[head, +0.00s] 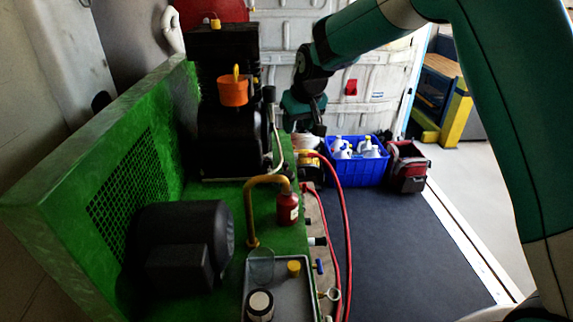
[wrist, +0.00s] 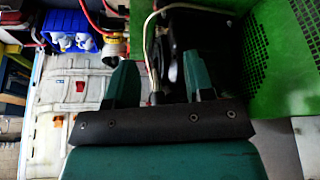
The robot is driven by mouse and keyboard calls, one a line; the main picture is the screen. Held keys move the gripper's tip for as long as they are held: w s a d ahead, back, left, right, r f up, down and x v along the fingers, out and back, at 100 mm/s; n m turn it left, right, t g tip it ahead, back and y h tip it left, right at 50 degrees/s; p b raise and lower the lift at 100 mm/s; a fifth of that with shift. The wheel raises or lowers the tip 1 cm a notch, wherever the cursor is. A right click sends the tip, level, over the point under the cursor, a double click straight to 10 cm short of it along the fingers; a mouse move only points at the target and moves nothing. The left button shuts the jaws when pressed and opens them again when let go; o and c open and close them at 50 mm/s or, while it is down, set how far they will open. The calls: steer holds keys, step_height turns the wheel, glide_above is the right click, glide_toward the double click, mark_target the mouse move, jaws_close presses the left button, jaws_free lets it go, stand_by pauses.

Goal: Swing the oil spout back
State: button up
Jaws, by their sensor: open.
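The oil spout, a brass-coloured bent tube (head: 249,212), rises from the edge of the grey tray on the green bench. Its top bends right, and its end is over or beside a small red bottle (head: 288,208); I cannot tell whether they touch. My gripper (head: 304,122) is up beyond the spout, to the right of the black machine, well apart from the spout. In the wrist view my gripper (wrist: 162,82) has its two green fingers apart, with a pale hose and dark machine parts behind them. The spout is not clearly visible in that view.
A grey tray (head: 284,264) holds a pale-topped jar (head: 260,305) and a yellow cap (head: 293,268). An orange cup (head: 233,92) sits on the black machine (head: 228,135). Red hoses (head: 345,235) run along the bench's right side. A blue crate (head: 352,168) holds white bottles.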

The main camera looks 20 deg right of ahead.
mark_target(286, 163)
steer(key=p+x, duration=0.3)
steer(key=x, duration=1.3)
steer(key=shift+a+f, duration=0.1)
steer(key=shift+f, duration=0.2)
jaws_close()
